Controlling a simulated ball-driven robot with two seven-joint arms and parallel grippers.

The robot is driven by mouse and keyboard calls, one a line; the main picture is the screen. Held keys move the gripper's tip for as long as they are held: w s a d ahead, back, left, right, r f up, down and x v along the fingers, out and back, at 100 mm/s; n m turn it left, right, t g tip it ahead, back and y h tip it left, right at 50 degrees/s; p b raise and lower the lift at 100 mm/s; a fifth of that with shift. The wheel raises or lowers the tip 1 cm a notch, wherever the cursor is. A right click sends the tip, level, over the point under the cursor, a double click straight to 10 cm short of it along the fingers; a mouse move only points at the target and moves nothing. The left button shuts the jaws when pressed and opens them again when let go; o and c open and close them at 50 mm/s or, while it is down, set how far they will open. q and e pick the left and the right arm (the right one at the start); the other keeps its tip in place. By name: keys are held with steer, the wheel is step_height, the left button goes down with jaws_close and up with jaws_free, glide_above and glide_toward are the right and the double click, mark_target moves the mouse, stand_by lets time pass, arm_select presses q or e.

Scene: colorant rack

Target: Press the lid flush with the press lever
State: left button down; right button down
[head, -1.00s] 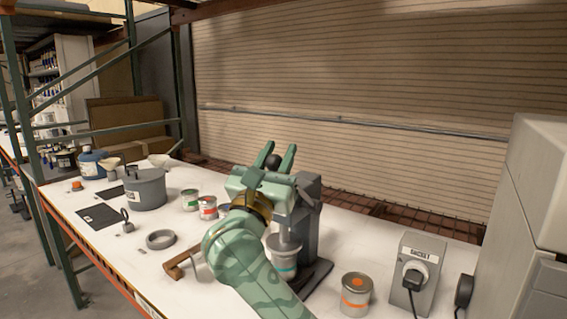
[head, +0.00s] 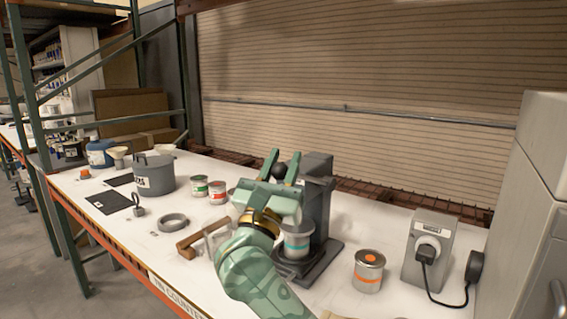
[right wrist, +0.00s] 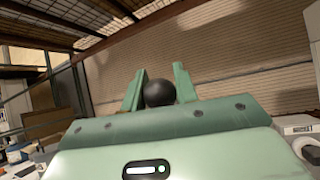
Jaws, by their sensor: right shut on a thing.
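The press (head: 317,205) is a dark grey stand on the white counter. Its lever ends in a black ball knob (head: 279,171), which also shows between the fingers in the right wrist view (right wrist: 159,93). My right gripper (head: 281,164) is shut on the knob, with its fingers pointing up and away. A can with a teal band (head: 297,246) stands on the press base, under the press head. My arm hides part of the can and the press, and I cannot tell how the lid sits. My left gripper is not in view.
A can with an orange band (head: 369,271) stands right of the press, near a grey socket box (head: 428,247) with a black plug. A wooden-handled tool (head: 190,248), a grey ring (head: 172,222), small cans (head: 217,192) and a grey pot (head: 154,176) are to the left.

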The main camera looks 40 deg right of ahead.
steer(key=shift+a, duration=0.1)
steer(key=c, duration=1.1)
jaws_free()
steer(key=shift+a, duration=0.15)
steer(key=s+a, duration=0.2)
steer(key=a, duration=0.2)
steer(key=s+a+f, duration=0.1)
steer(key=s+a, duration=0.2)
steer(key=a, duration=0.1)
steer(key=s+a, duration=0.2)
steer(key=a, duration=0.2)
steer(key=shift+s+a+f, duration=0.15)
steer(key=shift+a+f, duration=0.1)
steer(key=shift+f, duration=0.1)
